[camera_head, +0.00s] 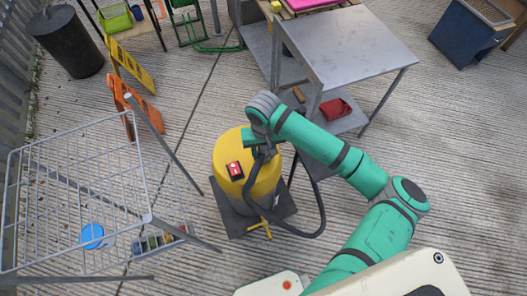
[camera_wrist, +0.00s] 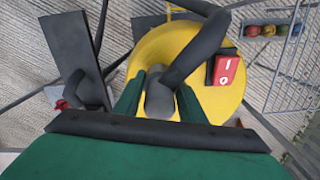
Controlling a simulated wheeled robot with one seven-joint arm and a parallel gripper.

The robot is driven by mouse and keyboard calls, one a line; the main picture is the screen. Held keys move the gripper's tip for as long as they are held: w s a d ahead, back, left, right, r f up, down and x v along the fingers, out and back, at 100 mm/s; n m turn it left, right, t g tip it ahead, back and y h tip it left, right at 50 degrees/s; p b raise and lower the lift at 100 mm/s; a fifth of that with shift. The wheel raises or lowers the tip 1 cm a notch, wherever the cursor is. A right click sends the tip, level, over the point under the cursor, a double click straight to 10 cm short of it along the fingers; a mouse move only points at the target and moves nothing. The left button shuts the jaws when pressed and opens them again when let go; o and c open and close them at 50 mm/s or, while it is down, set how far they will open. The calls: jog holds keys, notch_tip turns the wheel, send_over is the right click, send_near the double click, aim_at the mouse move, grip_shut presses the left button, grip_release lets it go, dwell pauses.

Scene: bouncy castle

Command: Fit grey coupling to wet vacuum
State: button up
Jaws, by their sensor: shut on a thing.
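The wet vacuum (camera_head: 228,160) is a yellow drum with a red rocker switch (camera_head: 234,170) on its lid, standing upright on a dark base. Its yellow lid (camera_wrist: 150,50) fills the middle of the wrist view, with the red switch (camera_wrist: 227,70) at right. My gripper (camera_wrist: 158,100) has its green fingers shut on the grey coupling (camera_wrist: 159,97), over the lid.
A grey metal table (camera_head: 345,45) with a lower shelf stands behind right. Orange and yellow barriers (camera_head: 130,95) stand behind left. Ribbed floor is clear at right.

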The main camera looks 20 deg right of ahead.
jog(key=shift+f, duration=0.75)
dwell(0.4)
jog(key=o, duration=1)
jog(key=shift+o, duration=0.2)
notch_tip(320, 180, up, 11)
jog(key=shift+f, duration=0.1)
